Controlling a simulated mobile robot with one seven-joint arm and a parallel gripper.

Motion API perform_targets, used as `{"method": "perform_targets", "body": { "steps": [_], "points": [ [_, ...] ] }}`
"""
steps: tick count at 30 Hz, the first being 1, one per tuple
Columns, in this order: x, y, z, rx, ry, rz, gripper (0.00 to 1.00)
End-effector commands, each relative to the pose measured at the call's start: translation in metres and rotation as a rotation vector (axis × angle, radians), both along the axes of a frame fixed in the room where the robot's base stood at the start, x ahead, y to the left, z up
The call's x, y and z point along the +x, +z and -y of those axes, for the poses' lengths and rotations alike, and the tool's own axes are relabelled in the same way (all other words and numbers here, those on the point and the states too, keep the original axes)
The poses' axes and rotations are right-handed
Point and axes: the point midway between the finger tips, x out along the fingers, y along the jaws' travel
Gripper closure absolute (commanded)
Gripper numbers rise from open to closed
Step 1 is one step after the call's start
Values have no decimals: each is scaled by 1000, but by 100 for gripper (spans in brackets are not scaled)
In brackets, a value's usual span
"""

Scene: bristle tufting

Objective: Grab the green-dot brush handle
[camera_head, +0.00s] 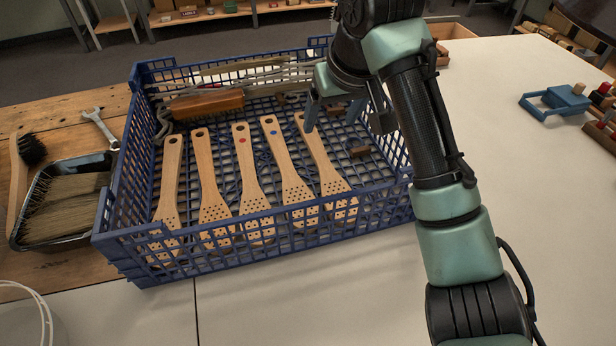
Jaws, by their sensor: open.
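Several wooden brush handles with perforated paddle ends lie side by side in a blue plastic crate (122,205). The middle handle (250,178) has a red dot, and the handle to its right (287,168) has a blue dot. The two left handles, a leftmost one (171,185) and its neighbour (208,180), have small dark marks whose colour I cannot tell. The rightmost handle (325,165) has its top end close to my gripper's left finger, and no dot is readable on it. My gripper (346,115) is open over the crate's right part, with nothing visible between its fingers.
A wooden brush block (206,104) and grey rods lie at the crate's back. Crate walls surround the handles. Left are a wrench (100,128) and a tray of bristles (62,205). A blue fixture (556,103) stands far right. The white tabletop (545,190) is largely clear.

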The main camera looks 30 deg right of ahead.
Motion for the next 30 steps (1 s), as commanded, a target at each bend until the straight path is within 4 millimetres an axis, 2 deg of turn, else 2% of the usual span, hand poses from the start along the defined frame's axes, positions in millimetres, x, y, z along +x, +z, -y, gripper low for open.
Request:
{"method": "perform_targets", "body": {
  "steps": [1,5,15,22,30],
  "points": [
    [-6,-10,7,4,-14,-25,24],
    [-10,-23,11,12,-24,-56,24],
    [12,-77,16,12,-21,-53,24],
    [18,-92,17,11,-21,-52,24],
    [31,-128,20,11,-21,-52,24]
  ]
}}
